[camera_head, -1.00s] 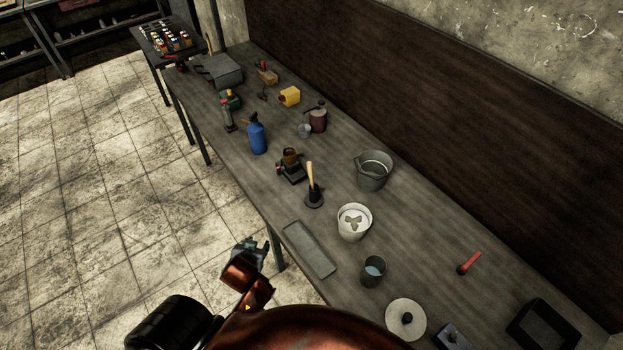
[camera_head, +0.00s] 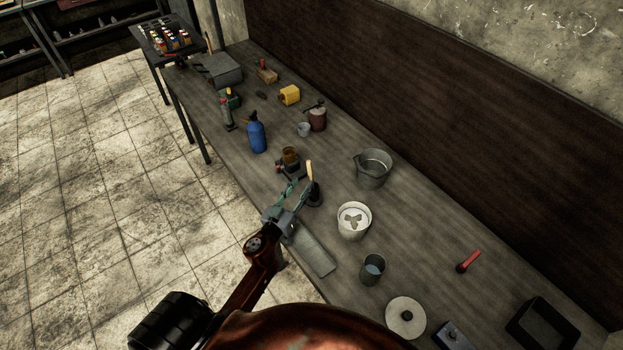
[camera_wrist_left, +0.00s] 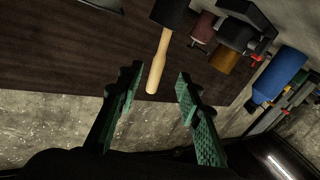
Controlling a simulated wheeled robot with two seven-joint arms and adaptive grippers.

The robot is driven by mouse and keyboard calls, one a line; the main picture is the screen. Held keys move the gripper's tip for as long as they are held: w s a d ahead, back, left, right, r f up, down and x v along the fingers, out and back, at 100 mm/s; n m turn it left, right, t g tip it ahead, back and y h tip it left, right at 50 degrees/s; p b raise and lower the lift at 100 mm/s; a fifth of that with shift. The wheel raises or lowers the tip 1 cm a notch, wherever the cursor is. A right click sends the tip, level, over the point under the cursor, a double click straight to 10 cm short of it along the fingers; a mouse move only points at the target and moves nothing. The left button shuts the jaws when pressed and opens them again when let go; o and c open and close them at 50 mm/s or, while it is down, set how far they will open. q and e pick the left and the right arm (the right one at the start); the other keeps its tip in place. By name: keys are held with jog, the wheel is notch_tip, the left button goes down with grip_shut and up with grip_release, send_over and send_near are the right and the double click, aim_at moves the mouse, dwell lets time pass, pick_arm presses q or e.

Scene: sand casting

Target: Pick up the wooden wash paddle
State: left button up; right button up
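A pale wooden handle (camera_head: 310,170) rises upright from a dark base (camera_head: 315,195) near the front edge of the workbench; it looks like the wash paddle, but its lower part is dark and its shape is unclear. My left gripper (camera_head: 299,187) is open and empty, just left of and close to the handle. In the left wrist view the handle (camera_wrist_left: 158,65) shows between the two green fingers of the left gripper (camera_wrist_left: 158,78), with a gap on each side. I cannot tell how far ahead of the fingertips it is. My right gripper is not in view.
A grey tray (camera_head: 316,258) lies under the left forearm's right side. A white bucket (camera_head: 355,232) and a grey bucket (camera_head: 374,173) stand right of the handle. A small brown-topped device (camera_head: 289,160) and a blue bottle (camera_head: 257,138) stand behind and left.

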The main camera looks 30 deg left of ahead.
aim_at(310, 174)
pick_arm(q)
jog(key=w, duration=0.7)
jog(key=shift+w+a+f, duration=0.1)
jog(key=shift+a, duration=0.05)
jog(key=shift+c, duration=0.2)
grip_shut()
